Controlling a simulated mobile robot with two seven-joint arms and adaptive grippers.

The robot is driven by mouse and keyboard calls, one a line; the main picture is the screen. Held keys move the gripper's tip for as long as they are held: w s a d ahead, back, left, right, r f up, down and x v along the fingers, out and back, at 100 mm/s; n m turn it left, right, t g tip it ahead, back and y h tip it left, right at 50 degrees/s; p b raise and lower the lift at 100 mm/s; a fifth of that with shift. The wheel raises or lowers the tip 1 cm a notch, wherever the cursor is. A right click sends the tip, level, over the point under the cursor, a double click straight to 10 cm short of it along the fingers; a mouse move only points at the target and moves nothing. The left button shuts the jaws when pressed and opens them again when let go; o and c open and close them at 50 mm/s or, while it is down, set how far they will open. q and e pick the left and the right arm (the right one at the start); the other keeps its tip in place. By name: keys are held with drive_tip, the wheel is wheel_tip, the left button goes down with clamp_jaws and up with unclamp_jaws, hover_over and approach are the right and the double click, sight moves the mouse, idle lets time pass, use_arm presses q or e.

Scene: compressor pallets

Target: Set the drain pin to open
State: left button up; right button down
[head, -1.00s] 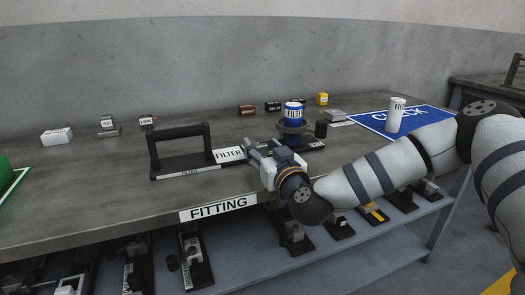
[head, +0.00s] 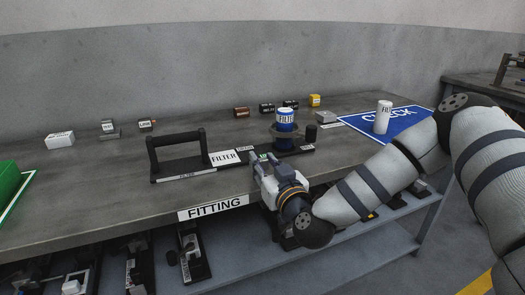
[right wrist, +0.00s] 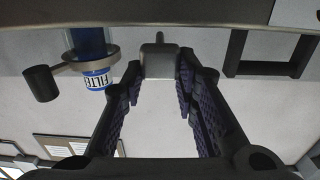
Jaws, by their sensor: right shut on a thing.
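My right gripper (head: 265,162) is at the front of the dark filter stand's base, near the table's front edge. In the right wrist view, my right gripper (right wrist: 160,82) has its fingers on both sides of a small grey block with a thin stem, which looks like the drain pin (right wrist: 158,60). The fingers largely hide it in the head view. A small green patch (head: 263,156) shows at the fingertips. The blue and white filter (head: 285,117) stands upright in a ring on the stand; it also shows in the right wrist view (right wrist: 95,75). My left gripper is out of view.
A dark handle frame (head: 178,153) stands left of the gripper. A white filter canister (head: 383,117) stands on the blue CHECK mat (head: 405,122). Several small boxes line the back. A lower shelf (head: 345,242) holds several parts.

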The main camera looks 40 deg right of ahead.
drive_tip(key=shift+s, duration=0.1)
drive_tip(key=c, duration=1.2)
unclamp_jaws()
drive_tip(key=shift+w, duration=0.2)
drive_tip(key=shift+c, duration=0.2)
drive_tip(key=v, duration=1.2)
